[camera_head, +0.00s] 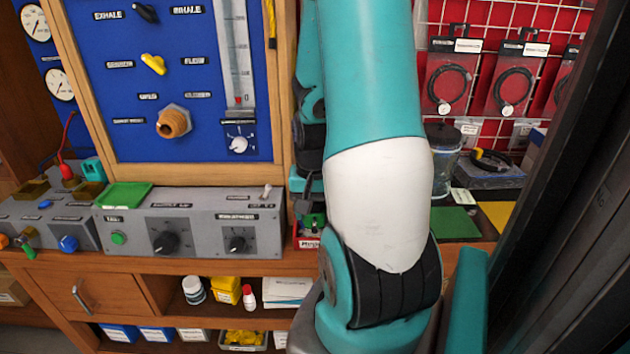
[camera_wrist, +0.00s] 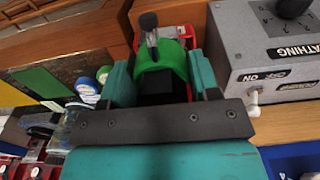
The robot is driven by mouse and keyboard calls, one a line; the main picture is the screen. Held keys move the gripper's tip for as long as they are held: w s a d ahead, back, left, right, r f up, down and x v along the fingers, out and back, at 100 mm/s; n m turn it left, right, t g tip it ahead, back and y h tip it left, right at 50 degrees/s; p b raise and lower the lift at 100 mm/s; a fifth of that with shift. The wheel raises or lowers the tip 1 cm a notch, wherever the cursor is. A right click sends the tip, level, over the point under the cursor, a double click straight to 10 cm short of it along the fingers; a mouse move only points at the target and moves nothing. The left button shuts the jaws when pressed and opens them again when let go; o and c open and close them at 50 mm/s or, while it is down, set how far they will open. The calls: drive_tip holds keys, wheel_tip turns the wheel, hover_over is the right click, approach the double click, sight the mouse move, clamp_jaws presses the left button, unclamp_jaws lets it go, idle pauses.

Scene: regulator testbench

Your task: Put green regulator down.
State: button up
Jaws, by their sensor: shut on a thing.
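My gripper (camera_wrist: 158,64) is shut on the green regulator (camera_wrist: 152,60), with one teal finger on each side of it. The regulator is a green body with a black part at the near side and a dark-tipped metal stem at the far side. A red tray (camera_wrist: 176,30) shows behind and beside it. In the head view my arm hides most of this spot; a labelled red-and-white tray (camera_head: 307,243) with a small green patch above it shows left of the arm. I cannot tell whether the regulator touches the tray.
A grey console (camera_head: 190,235) with knobs and a toggle stands left of the tray, close to my gripper in the wrist view (camera_wrist: 265,50). A green mat (camera_head: 453,222) and a clear jar (camera_head: 442,160) are to the right. A blue panel (camera_head: 190,90) rises behind the console.

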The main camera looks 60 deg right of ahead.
drive_tip(key=w+d+p, duration=0.5)
drive_tip(key=w+d, duration=0.1)
drive_tip(key=d, duration=0.6)
drive_tip(key=f, duration=0.2)
drive_tip(key=f+p, duration=0.1)
drive_tip(key=f, duration=0.3)
drive_tip(key=shift+s+a+f+p, duration=0.1)
drive_tip(key=shift+a+f+p, duration=0.15)
drive_tip(key=shift+p, duration=0.1)
drive_tip(key=shift+d+f+p, duration=0.1)
drive_tip(key=shift+d+p, duration=0.05)
drive_tip(key=shift+p, duration=0.2)
drive_tip(key=shift+f, duration=0.2)
drive_tip(key=shift+f, duration=0.2)
drive_tip(key=o, duration=1)
